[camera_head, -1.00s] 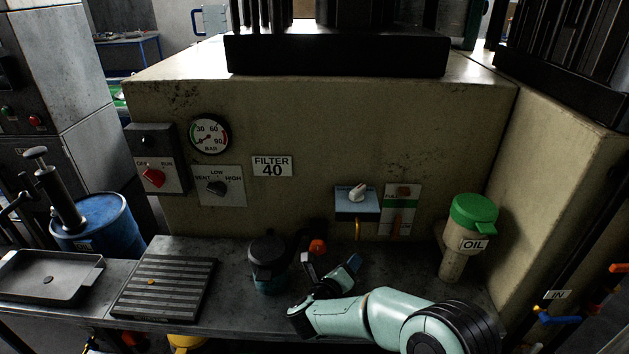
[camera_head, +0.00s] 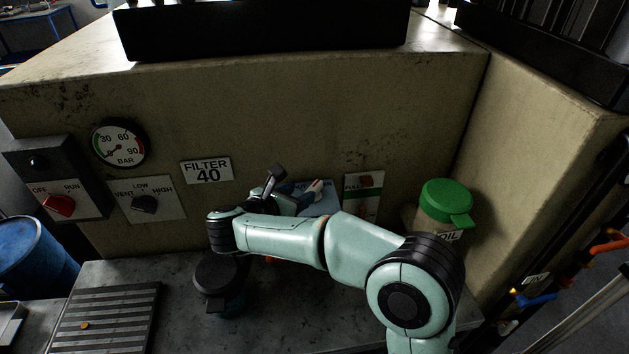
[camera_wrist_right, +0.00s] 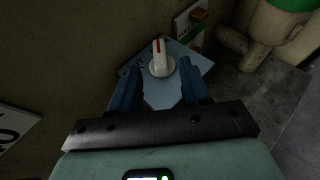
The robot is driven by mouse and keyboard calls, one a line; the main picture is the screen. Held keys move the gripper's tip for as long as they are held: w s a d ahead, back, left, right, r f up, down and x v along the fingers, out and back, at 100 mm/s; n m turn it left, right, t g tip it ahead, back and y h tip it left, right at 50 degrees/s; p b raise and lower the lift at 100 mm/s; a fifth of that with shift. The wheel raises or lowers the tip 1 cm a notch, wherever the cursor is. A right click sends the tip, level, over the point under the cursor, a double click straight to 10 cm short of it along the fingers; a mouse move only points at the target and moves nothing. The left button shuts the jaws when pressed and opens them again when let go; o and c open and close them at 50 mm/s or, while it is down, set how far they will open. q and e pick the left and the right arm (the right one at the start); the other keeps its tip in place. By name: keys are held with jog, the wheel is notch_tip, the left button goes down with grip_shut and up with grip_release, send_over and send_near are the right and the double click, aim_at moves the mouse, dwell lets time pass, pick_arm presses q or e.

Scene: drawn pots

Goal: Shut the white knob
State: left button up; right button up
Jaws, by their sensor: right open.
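The white knob (camera_head: 315,187) is on a light blue plate (camera_head: 322,207) on the tan machine wall. In the head view my arm partly hides the plate. In the right wrist view the knob (camera_wrist_right: 160,58) stands out from the plate, with a red line along its grip. My right gripper (camera_head: 290,185) is at the wall just left of the knob in the head view. In the right wrist view its two blue fingers (camera_wrist_right: 160,66) are open, one on each side of the knob, with gaps. My left gripper is out of view.
A gauge (camera_head: 119,143), a FILTER 40 label (camera_head: 206,171) and a vent selector (camera_head: 145,203) are on the wall to the left. A green-capped oil filler (camera_head: 446,202) stands to the right. A dark lidded pot (camera_head: 219,283) stands on the bench below my arm.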

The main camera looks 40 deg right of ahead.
aim_at(315, 184)
jog(key=p+x, duration=0.1)
jog(key=x, duration=0.8)
jog(key=shift+w+d+f, duration=0.1)
jog(key=shift+w+d, duration=0.15)
jog(key=shift+d, duration=0.05)
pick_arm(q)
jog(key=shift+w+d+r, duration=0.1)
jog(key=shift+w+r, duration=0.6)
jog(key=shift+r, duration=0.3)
pick_arm(e)
grip_shut()
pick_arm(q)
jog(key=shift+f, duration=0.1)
